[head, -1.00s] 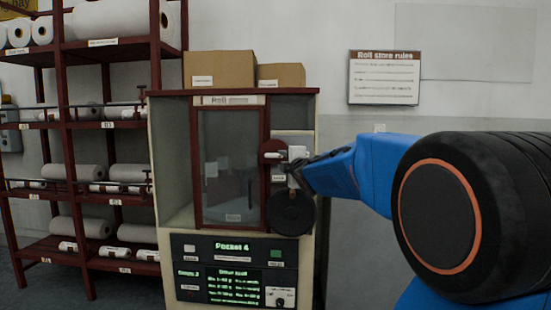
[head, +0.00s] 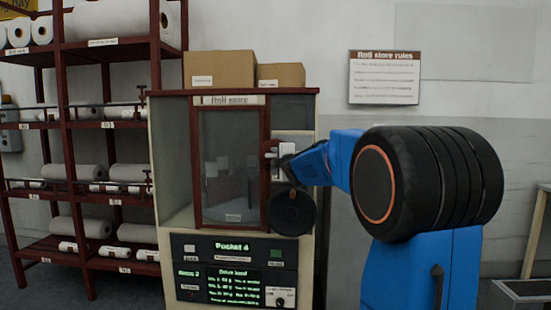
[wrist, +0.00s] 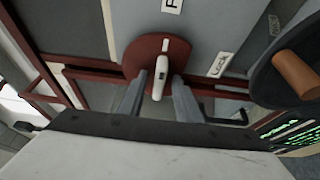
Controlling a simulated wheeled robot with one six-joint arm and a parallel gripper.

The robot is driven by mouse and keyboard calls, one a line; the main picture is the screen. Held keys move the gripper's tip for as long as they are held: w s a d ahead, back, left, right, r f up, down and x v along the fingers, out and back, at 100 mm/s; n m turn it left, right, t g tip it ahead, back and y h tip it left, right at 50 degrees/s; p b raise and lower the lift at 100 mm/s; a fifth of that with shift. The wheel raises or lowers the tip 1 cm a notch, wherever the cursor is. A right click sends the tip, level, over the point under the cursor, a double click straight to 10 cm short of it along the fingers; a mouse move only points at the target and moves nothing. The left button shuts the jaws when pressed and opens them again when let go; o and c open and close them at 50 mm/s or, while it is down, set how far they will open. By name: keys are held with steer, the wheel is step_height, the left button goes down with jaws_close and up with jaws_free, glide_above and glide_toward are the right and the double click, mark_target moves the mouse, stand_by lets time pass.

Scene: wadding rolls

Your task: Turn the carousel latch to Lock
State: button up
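The carousel latch is a red disc (wrist: 140,52) with a white lever (wrist: 158,78) on the front of the roll store cabinet, right of its door. In the wrist view the lever's pale pointer end aims at a label starting with "F"; the "Lock" label (wrist: 219,65) is to its right. My gripper (wrist: 166,82) has its two grey fingers apart, one on each side of the lever, with a gap visible at the right finger. In the head view my gripper (head: 284,158) is at the latch and partly hides it.
A black round knob (head: 292,212) with a brown handle (wrist: 297,74) is just below the latch, close to my gripper. The glazed door (head: 232,165) is left. A display panel (head: 235,262) reads "Pocket 4". A roll rack (head: 66,145) stands left.

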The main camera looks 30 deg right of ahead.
jaws_close()
steer(key=m+h, duration=0.3)
steer(key=m, duration=0.4)
steer(key=m+h, duration=0.3)
steer(key=m, duration=0.4)
steer(key=f+m+t+h, duration=0.1)
steer(key=m+h, duration=0.1)
steer(key=m, duration=0.6)
steer(key=shift+w+a+h, duration=0.2)
steer(key=shift+a+h, duration=0.1)
steer(key=shift+h, duration=0.1)
steer(key=shift+r+m, duration=0.1)
steer(key=shift+m, duration=0.2)
jaws_free()
